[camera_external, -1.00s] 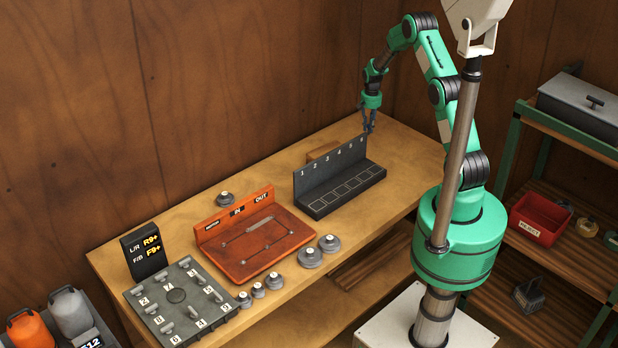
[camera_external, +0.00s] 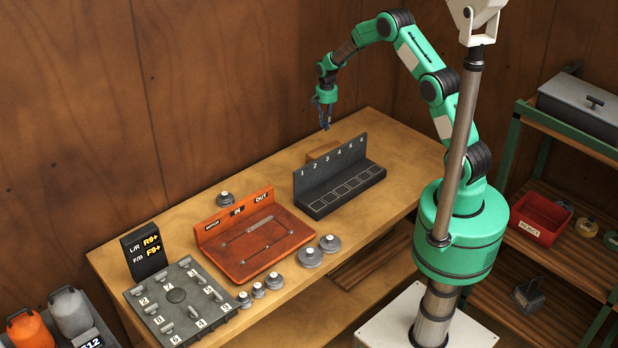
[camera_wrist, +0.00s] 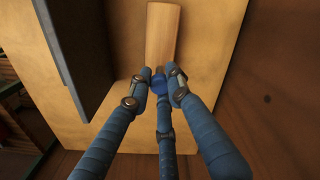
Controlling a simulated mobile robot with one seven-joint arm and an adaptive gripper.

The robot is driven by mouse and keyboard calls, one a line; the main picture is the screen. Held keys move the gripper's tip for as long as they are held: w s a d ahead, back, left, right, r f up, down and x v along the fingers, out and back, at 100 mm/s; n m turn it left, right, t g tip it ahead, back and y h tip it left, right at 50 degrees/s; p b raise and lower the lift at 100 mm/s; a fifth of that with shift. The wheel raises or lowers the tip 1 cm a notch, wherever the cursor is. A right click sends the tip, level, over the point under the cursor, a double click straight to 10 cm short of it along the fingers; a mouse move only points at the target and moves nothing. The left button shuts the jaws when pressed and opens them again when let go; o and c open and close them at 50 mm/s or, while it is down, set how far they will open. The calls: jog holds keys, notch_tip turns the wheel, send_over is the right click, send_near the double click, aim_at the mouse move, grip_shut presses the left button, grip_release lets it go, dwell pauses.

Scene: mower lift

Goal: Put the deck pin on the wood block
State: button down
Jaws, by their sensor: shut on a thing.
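The wood block (camera_external: 321,151) lies on the bench behind the numbered rack, which hides part of it. In the wrist view the block (camera_wrist: 163,35) shows as a pale bar just beyond my fingertips. My gripper (camera_external: 326,126) is in the air above the block, with its fingers pointing down. In the wrist view the blue fingers of my gripper (camera_wrist: 159,80) are drawn together at their tips, shut on the deck pin. The pin itself is hidden by the fingers, and its tilt cannot be told. A gap between gripper and block shows in the external view.
The dark rack (camera_external: 338,178) numbered 1 to 6 stands close in front of the block. An orange IN/OUT tray (camera_external: 250,262), a grey plate (camera_external: 205,325) and several round weights are further left. The wooden wall is behind. Bench right of the rack is clear.

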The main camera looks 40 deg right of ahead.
send_over(326, 149)
jog(key=shift+w+f+p, duration=0.15)
jog(key=shift+f+p, duration=0.3)
jog(key=shift+f, duration=2.65)
jog(key=shift+f+p, duration=0.3)
jog(key=shift+f, duration=1.55)
jog(key=shift+f, duration=0.2)
jog(key=c, duration=1.6)
grip_release()
jog(key=shift+r, duration=0.25)
notch_tip(326, 149, up, 12)
jog(key=shift+f+b, duration=0.1)
jog(key=shift+b, duration=0.6)
